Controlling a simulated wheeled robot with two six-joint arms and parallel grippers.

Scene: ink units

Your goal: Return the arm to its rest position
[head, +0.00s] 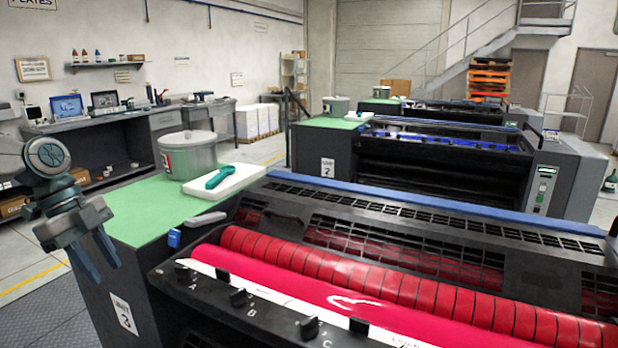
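My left arm comes in at the left edge, and my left gripper (104,268) hangs in the air, pointing down. Its two blue-grey fingers are apart with nothing between them. It is to the left of the near ink unit (125,270) marked 3, in front of the green top (135,215). My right gripper is not in view.
The near unit has red rollers (400,285) and black keys. Similar units stand behind. The floor at the left (35,255) is clear.

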